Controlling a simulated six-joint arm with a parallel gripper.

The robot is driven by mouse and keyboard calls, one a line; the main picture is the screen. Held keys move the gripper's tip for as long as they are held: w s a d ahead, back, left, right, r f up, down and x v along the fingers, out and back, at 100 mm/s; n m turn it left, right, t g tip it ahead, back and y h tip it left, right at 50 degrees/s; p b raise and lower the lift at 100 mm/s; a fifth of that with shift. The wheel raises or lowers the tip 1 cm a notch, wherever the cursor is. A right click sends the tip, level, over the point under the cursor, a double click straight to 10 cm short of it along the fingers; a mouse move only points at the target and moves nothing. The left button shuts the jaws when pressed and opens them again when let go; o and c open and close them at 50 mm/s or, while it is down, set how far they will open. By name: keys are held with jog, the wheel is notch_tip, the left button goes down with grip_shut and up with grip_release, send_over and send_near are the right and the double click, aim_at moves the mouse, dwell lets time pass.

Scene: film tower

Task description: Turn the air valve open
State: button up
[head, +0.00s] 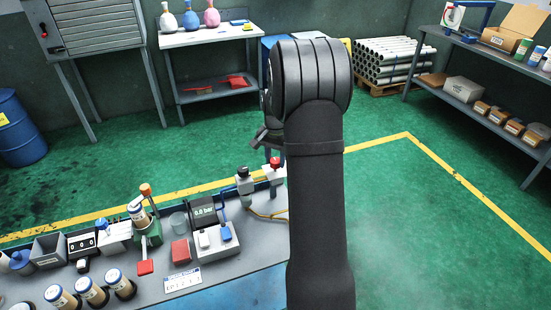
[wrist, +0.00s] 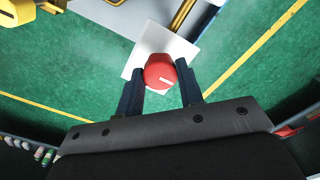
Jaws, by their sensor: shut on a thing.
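The air valve's red knob (wrist: 160,73) sits between my gripper's two fingers in the wrist view, over a pale square plate (wrist: 155,42). My gripper (wrist: 160,90) is shut on the knob, one dark finger on each side. In the head view the red knob (head: 275,162) shows at the far right end of the bench, left of my arm, which hides part of that area. A grey display (head: 204,211) left of it reads 0.0 bar.
The grey bench (head: 235,265) holds a red block (head: 181,251), a grey box with switches (head: 215,238), and several capped bottles. A yellow hose (head: 262,212) runs near the valve. Green floor to the right is clear.

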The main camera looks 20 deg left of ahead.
jog(key=shift+m, duration=0.3)
jog(key=m, duration=0.3)
jog(key=shift+m, duration=0.3)
jog(key=m, duration=0.4)
jog(key=shift+m, duration=0.3)
jog(key=m, duration=0.9)
jog(key=o, duration=1)
jog(key=shift+r, duration=0.1)
